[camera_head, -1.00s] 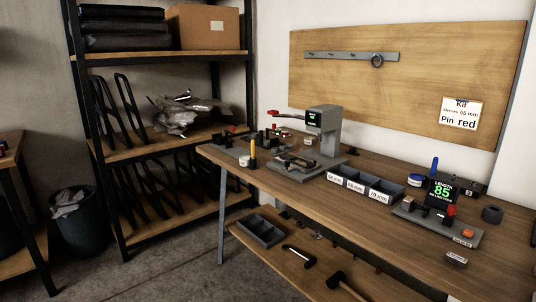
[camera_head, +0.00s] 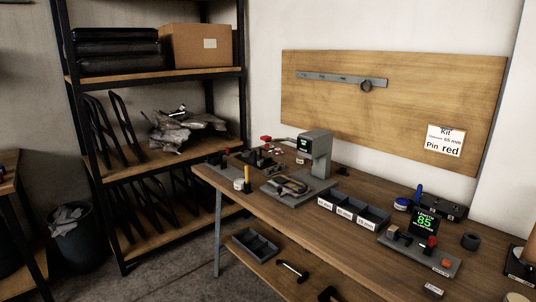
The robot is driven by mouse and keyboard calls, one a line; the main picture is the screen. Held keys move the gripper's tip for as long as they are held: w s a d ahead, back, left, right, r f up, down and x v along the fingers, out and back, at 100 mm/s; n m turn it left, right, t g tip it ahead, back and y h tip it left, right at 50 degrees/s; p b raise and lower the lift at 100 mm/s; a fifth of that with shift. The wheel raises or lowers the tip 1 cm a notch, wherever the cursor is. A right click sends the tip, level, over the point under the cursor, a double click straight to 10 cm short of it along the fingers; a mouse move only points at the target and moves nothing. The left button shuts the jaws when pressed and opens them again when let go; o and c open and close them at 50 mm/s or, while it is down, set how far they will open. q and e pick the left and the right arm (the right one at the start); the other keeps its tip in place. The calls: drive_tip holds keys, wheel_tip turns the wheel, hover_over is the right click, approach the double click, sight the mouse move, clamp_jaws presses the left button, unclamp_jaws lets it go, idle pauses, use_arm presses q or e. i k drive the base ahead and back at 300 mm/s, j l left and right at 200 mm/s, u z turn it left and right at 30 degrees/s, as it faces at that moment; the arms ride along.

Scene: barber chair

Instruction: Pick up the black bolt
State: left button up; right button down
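I cannot make out the black bolt for certain. Small dark pieces (camera_head: 262,161) stand on the tray at the left end of the workbench (camera_head: 372,208), too small to identify. Neither of my grippers is in view.
A grey press (camera_head: 315,152) with a red-tipped lever stands on the bench. Right of it is a labelled three-compartment bin (camera_head: 373,223). The lower shelf holds a grey divided tray (camera_head: 255,244) and tools. A black rack (camera_head: 158,76) stands left; a bin (camera_head: 75,234) is on the floor.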

sight(398, 233)
drive_tip(key=z, duration=0.3)
drive_tip(key=i+j+z, duration=0.1)
drive_tip(key=z, duration=0.35)
drive_tip(key=i+j+z, duration=0.2)
drive_tip(key=z, duration=0.2)
drive_tip(key=i+j+z, duration=0.2)
drive_tip(key=z, duration=0.25)
